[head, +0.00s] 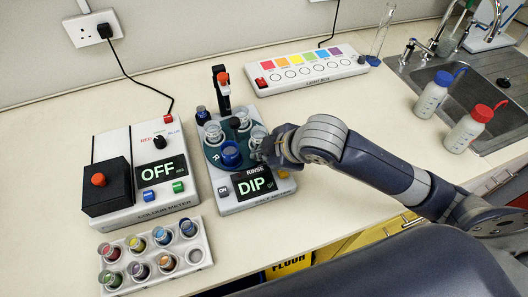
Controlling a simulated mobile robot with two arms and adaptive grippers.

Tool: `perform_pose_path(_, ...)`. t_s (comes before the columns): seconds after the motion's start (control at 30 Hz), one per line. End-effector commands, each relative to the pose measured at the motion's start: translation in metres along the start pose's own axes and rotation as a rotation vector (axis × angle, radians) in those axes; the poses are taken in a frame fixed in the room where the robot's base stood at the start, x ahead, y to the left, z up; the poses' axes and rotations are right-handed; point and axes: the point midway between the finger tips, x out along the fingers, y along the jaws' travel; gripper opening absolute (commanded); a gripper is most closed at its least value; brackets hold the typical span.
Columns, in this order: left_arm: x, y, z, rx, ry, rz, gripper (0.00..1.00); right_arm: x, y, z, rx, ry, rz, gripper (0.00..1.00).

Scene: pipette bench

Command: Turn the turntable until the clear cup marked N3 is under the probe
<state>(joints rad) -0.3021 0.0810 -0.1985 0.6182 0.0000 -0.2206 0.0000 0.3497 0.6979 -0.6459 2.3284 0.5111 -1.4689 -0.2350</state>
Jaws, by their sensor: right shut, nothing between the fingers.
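The dark teal turntable (212,154) sits on the salt meter, whose screen reads DIP. It carries several cups: clear ones at the left (213,133), at the back right (242,118) and at the right (258,135), and a blue-filled one (231,154) at the front. The N3 mark is too small to read on any cup. The black probe (223,92) with a red top rises behind the turntable. My right gripper (264,151) is shut and empty at the turntable's right front edge, close to the right cup; contact cannot be told. My left gripper is out of view.
The colour meter (146,209) stands left, its screen reading OFF. A rack (160,246) of coloured cups is in front. A dark blue jar (203,116) stands behind left. A light box (303,85) is at the back. Bottles (433,96) and a sink (455,84) are right.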

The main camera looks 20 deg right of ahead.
Motion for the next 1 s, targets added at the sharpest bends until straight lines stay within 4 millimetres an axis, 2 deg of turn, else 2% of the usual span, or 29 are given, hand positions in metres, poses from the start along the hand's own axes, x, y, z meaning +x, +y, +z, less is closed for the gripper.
perform_pose_path(1.0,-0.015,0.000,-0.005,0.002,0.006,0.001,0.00,0.001,0.010,0.008,-0.094,0.047,-0.050,0.00)
